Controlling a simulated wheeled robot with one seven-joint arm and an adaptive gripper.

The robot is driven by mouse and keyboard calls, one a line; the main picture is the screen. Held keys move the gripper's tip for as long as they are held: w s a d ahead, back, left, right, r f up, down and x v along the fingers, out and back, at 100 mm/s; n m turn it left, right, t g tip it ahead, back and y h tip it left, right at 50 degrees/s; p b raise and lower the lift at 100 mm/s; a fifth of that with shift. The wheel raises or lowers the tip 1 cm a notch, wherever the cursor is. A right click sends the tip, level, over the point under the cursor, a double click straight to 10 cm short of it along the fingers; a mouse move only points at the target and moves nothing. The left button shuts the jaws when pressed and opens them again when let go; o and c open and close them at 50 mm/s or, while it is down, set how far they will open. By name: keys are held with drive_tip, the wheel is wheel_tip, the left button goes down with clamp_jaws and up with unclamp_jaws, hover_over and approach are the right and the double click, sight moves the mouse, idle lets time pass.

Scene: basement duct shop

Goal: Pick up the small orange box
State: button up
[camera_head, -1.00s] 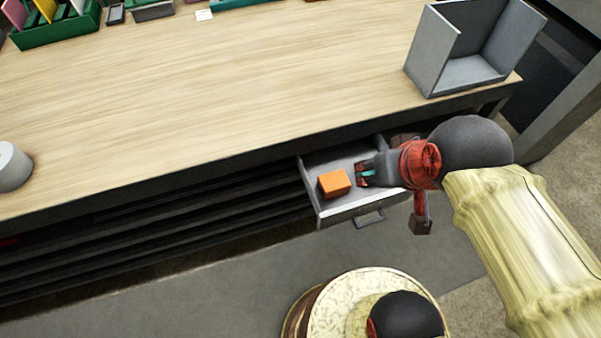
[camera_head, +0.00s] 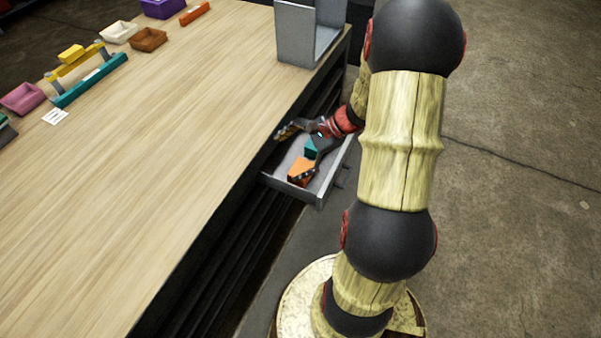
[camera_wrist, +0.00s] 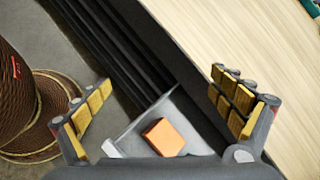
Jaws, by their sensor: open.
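The small orange box (camera_head: 301,171) lies in an open grey drawer (camera_head: 318,198) under the workbench edge. In the wrist view the orange box (camera_wrist: 164,138) sits low in the picture, between my two spread fingers, with the drawer floor showing around it. My gripper (camera_head: 292,152) is open at the drawer in the head view, one finger toward the bench and the other by the box. The wrist view shows my gripper (camera_wrist: 163,105) wide open with nothing between its yellow pads. I cannot tell whether a finger touches the box.
The wooden bench top (camera_head: 160,170) overhangs the drawer's back. A grey open-sided bin (camera_head: 308,35) stands at the bench's far end. Small trays, including a purple one (camera_head: 162,8) and a pink one (camera_head: 23,98), line the far side. The middle of the bench is clear.

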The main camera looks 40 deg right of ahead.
drive_tip(key=s+d+f+m+t, duration=0.1)
drive_tip(key=d+f+m+t, duration=0.2)
drive_tip(key=d+f+m, duration=0.35)
drive_tip(key=m+t+h, duration=0.2)
drive_tip(key=m, duration=0.3)
approach(302, 169)
drive_tip(key=shift+s+d+r+n+p, duration=0.15)
drive_tip(key=shift+s+r, duration=0.35)
drive_tip(key=shift+s+d+r+n+p, duration=0.1)
drive_tip(key=shift+s+d+r+p, duration=0.05)
drive_tip(key=shift+s+r, duration=0.4)
drive_tip(key=shift+d+f+h, duration=0.1)
drive_tip(key=shift+f+h, duration=0.2)
drive_tip(key=b+x, duration=0.2)
drive_tip(key=x, duration=0.4)
drive_tip(key=shift+w+f, duration=0.1)
drive_tip(key=shift+w, duration=0.1)
drive_tip(key=b+x, duration=0.2)
drive_tip(key=x, duration=0.2)
drive_tip(key=shift+a+f+b, duration=0.2)
drive_tip(key=shift+a+b, duration=0.05)
drive_tip(key=shift+b, duration=0.1)
drive_tip(key=shift+w+a+f, duration=0.1)
drive_tip(key=shift+w+f, duration=0.1)
drive_tip(key=shift+w, duration=0.25)
drive_tip(key=shift+r, duration=0.1)
drive_tip(key=shift+c, duration=0.7)
drive_tip(key=c, duration=1.1)
